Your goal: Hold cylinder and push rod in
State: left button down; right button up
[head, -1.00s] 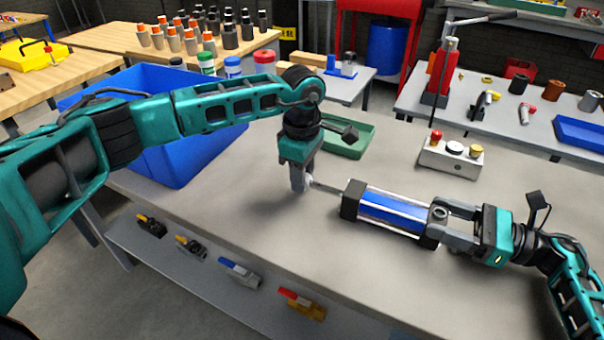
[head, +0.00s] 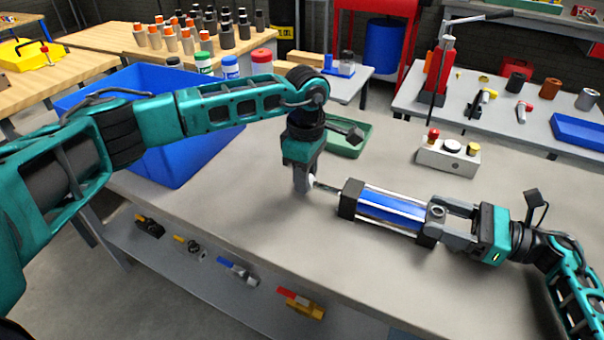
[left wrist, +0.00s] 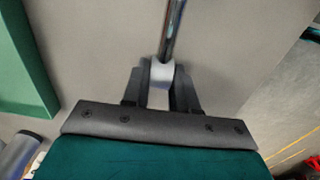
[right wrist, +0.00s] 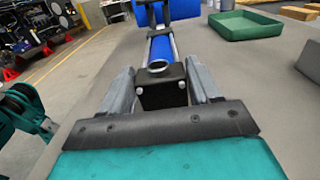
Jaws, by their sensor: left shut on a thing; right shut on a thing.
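The blue cylinder (head: 392,211) with black end caps lies along the grey table, close to its front edge. My right gripper (head: 446,222) is shut on its right end cap; the right wrist view shows the fingers on both sides of that black cap (right wrist: 161,88). The thin metal rod (head: 328,188) comes out of the cylinder's left end. My left gripper (head: 304,184) points down and is shut on the pale rod end (left wrist: 161,72). The left wrist view shows the shiny rod (left wrist: 172,30) running from the fingers. A short length of rod shows between gripper and cylinder.
A blue bin (head: 190,165) stands on the left behind my left arm. A green tray (head: 352,136) lies behind the left gripper. A control box with buttons (head: 450,157) is at the back right. The table front right is clear.

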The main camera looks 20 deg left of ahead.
aim_at(332, 188)
pick_arm(q)
jog(key=shift+s+d+r, duration=0.1)
jog(key=shift+d, duration=2.9)
pick_arm(e)
jog(key=shift+a, duration=0.1)
dwell(1.1)
pick_arm(q)
jog(key=c, duration=1.2)
grip_release()
jog(key=o, duration=0.4)
jog(key=shift+a, duration=0.1)
notch_tip(332, 188, up, 12)
pick_arm(e)
jog(key=o, duration=1.6)
